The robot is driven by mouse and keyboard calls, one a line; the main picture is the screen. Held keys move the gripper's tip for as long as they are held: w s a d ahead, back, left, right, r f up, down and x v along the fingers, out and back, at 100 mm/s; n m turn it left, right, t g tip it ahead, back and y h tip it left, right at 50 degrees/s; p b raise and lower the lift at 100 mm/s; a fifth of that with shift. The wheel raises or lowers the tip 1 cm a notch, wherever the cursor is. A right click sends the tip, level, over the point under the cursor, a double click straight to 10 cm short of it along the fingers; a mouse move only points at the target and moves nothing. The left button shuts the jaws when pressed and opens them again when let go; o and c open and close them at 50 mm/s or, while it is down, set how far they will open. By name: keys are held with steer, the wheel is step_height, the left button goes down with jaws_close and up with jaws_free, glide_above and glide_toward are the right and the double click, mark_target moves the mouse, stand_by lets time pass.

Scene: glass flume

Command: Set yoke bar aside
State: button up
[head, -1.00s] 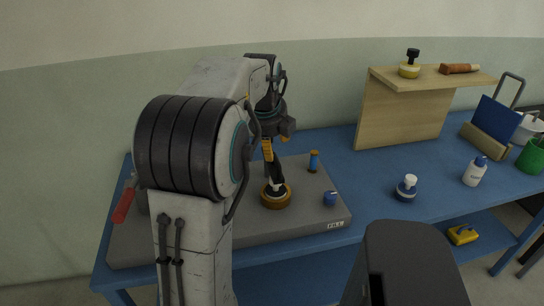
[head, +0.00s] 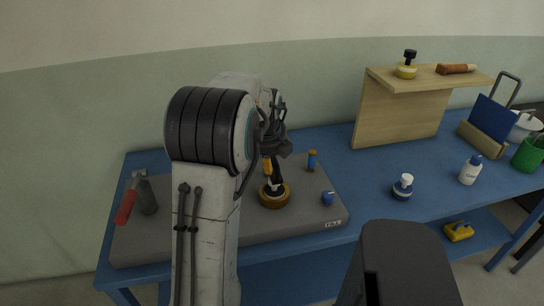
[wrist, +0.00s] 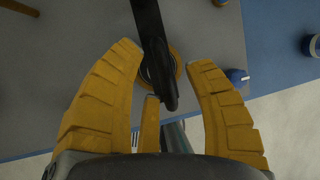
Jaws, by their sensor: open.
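A black bar (wrist: 152,45), which I take to be the yoke bar, runs between the yellow fingers of my gripper (wrist: 165,55) in the wrist view. The fingers are open, with space on both sides of the bar, and I cannot see them press on it. In the head view a dark upright piece (head: 276,182) stands over a brass-coloured ring (head: 274,197) on the grey board, and my gripper (head: 268,166) is just above and beside it. The ring also shows behind the bar in the wrist view (wrist: 178,66). My arm partly hides the gripper in the head view.
The grey board (head: 235,222) lies on a blue bench (head: 360,190). A blue-and-orange spool (head: 311,161), a small blue cap (head: 328,198) and a red-handled tool (head: 127,205) are on the board. A wooden stand (head: 400,118) and bottles stand right; bench between is mostly clear.

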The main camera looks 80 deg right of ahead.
stand_by(0.3)
jaws_close()
stand_by(0.3)
steer(key=shift+a+f, duration=0.1)
steer(key=shift+f, duration=0.05)
